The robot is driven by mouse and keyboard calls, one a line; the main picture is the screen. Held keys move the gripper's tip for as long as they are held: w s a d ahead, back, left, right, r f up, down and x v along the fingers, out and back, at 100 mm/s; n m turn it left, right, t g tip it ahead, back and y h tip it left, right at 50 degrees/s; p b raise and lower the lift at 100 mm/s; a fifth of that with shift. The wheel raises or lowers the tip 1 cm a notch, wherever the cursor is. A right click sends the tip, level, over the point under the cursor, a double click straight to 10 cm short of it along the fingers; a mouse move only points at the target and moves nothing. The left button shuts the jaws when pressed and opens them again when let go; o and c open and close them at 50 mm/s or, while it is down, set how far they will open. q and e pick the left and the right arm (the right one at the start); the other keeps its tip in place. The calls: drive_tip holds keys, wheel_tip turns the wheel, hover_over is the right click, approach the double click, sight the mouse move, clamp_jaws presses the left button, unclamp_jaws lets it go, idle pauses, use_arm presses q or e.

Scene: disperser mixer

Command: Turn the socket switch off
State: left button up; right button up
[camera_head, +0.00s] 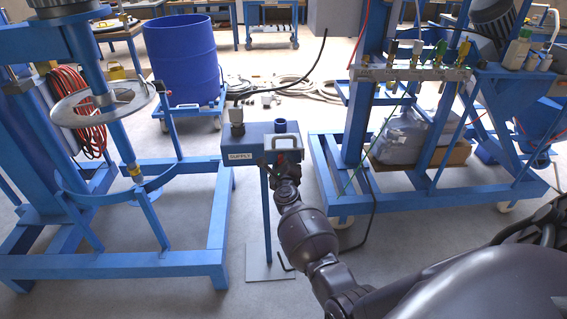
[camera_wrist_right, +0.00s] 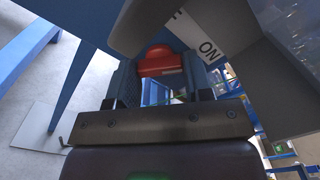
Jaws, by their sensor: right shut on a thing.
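The socket box (camera_head: 258,133) is blue, bears a "SUPPLY" label (camera_head: 240,156) and stands on a thin blue post in the middle of the head view. The red socket switch (camera_wrist_right: 158,60) shows in the right wrist view, with a white label reading "ON" (camera_wrist_right: 208,49) beside it. My right gripper (camera_head: 281,163) is at the front of the box. In the right wrist view its fingers (camera_wrist_right: 160,72) are on both sides of the red switch and shut on it. The gripper and arm hide most of the switch in the head view. My left gripper is not in view.
A blue drum (camera_head: 181,60) stands behind the box. A blue mixer frame (camera_head: 112,268) is on the left, and a wheeled blue rack (camera_head: 430,200) is close on the right. Hoses (camera_head: 310,88) lie on the floor behind.

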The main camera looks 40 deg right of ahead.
drive_tip(key=n+p, duration=0.2)
drive_tip(key=n, duration=0.4)
drive_tip(key=n+p, duration=0.2)
drive_tip(key=n, duration=0.4)
drive_tip(key=shift+w+r+n, duration=0.1)
drive_tip(key=shift+r+n, duration=0.1)
drive_tip(key=shift+n, duration=0.1)
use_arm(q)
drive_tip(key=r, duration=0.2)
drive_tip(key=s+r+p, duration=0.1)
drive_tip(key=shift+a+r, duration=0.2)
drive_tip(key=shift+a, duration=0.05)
use_arm(e)
drive_tip(key=n, duration=0.3)
drive_tip(key=shift+f, duration=0.1)
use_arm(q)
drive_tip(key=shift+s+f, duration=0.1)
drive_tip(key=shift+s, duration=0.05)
